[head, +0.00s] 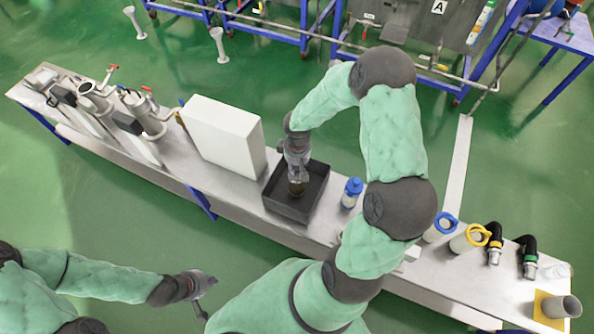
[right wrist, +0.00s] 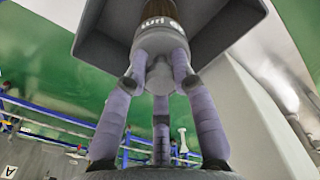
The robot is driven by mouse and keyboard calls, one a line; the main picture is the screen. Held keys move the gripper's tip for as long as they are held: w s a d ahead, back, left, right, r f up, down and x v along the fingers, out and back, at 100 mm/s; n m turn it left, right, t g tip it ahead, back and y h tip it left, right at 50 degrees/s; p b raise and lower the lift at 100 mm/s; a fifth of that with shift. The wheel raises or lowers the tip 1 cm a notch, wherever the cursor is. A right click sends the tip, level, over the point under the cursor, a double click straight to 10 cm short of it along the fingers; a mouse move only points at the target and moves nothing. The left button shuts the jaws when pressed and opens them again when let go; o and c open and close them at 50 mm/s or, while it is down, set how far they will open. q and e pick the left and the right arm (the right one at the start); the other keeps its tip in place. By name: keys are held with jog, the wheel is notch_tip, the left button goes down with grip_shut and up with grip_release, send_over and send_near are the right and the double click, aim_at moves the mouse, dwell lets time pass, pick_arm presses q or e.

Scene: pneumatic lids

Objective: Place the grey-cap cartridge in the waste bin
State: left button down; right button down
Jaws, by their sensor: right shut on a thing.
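My right gripper (head: 297,172) is over the dark open box (head: 274,207) on the bench and points down into it. In the right wrist view its fingers (right wrist: 160,82) are shut on the grey-cap cartridge (right wrist: 160,40), which has a pale grey end with printed lettering and a brown body. In the head view only a small brownish part of the cartridge (head: 297,189) shows below the fingers. The box also shows behind it in the right wrist view (right wrist: 100,45). I cannot tell whether the cartridge touches the box floor. My left gripper (head: 204,293) is open and empty, off the bench's near side.
A tall white box (head: 222,137) stands left of the dark box. A blue-topped bottle (head: 351,193) stands close on its right. Metal housings (head: 145,114) with red handles are at the far left. Ringed cylinders (head: 468,238) and black hose fittings (head: 494,243) are at the right.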

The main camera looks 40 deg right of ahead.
jog(key=shift+f, duration=0.85)
jog(key=shift+r, duration=0.1)
jog(key=c, duration=1.4)
grip_release()
jog(key=shift+f, duration=0.2)
jog(key=shift+c, duration=0.2)
jog(key=o, duration=0.4)
notch_tip(320, 180, up, 12)
jog(key=p, duration=0.4)
jog(key=shift+r+p, duration=0.2)
jog(key=shift+p, duration=0.2)
